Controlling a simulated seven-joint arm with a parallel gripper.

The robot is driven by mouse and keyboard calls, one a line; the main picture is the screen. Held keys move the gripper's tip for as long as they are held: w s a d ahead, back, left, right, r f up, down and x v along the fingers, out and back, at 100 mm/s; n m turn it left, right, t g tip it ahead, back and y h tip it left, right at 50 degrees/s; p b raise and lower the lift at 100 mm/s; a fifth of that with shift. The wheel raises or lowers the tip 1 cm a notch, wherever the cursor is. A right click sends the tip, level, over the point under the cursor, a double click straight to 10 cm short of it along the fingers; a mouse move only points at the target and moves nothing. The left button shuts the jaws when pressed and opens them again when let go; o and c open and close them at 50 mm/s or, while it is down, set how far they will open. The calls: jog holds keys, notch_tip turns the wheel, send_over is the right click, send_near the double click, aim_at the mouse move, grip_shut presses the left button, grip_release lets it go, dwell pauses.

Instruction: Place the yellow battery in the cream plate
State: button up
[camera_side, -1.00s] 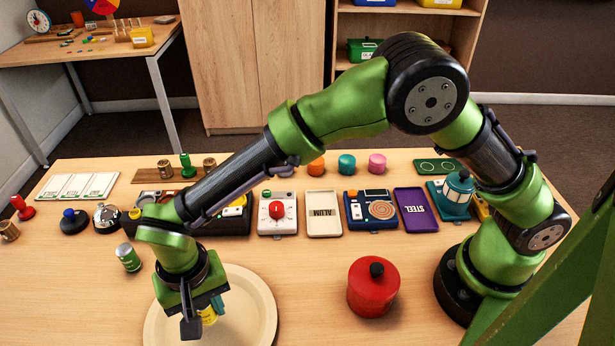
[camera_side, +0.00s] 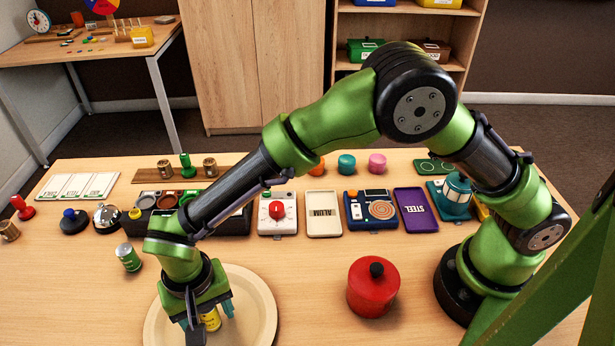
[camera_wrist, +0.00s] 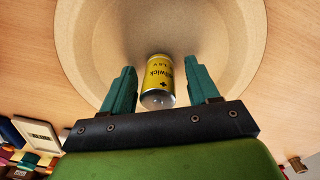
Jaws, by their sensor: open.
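The yellow battery (camera_side: 211,320) is in the cream plate (camera_side: 262,303). In the wrist view the battery (camera_wrist: 157,80) lies on the plate's floor (camera_wrist: 215,45), between the two teal fingers and touching neither that I can see. My gripper (camera_side: 208,312) is over the plate with its fingers apart on either side of the battery. In the wrist view my gripper (camera_wrist: 160,82) is open and holds nothing. In the side view my gripper hides part of the battery and of the plate.
A green battery (camera_side: 128,257) stands left of the plate. A red lidded pot (camera_side: 373,287) stands to its right. A row of trays and devices, with a cream tray (camera_side: 323,213) and a purple tray (camera_side: 415,210), lies behind. Bare table separates plate and pot.

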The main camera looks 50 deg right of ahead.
notch_tip(320, 180, up, 12)
jog(key=shift+w+d+r, duration=0.1)
jog(key=w+d+r+t+y, duration=0.1)
jog(key=w+d+r+y, duration=0.1)
jog(key=d+r, duration=0.85)
jog(key=s+d+t, duration=0.3)
jog(key=s+d, duration=0.2)
jog(key=d, duration=0.6)
jog(key=s+d+t, duration=0.3)
jog(key=s+d, duration=0.2)
jog(key=d, duration=0.7)
jog(key=shift+s+d+r, duration=0.15)
jog(key=shift+s+r, duration=0.1)
jog(key=shift+s, duration=0.05)
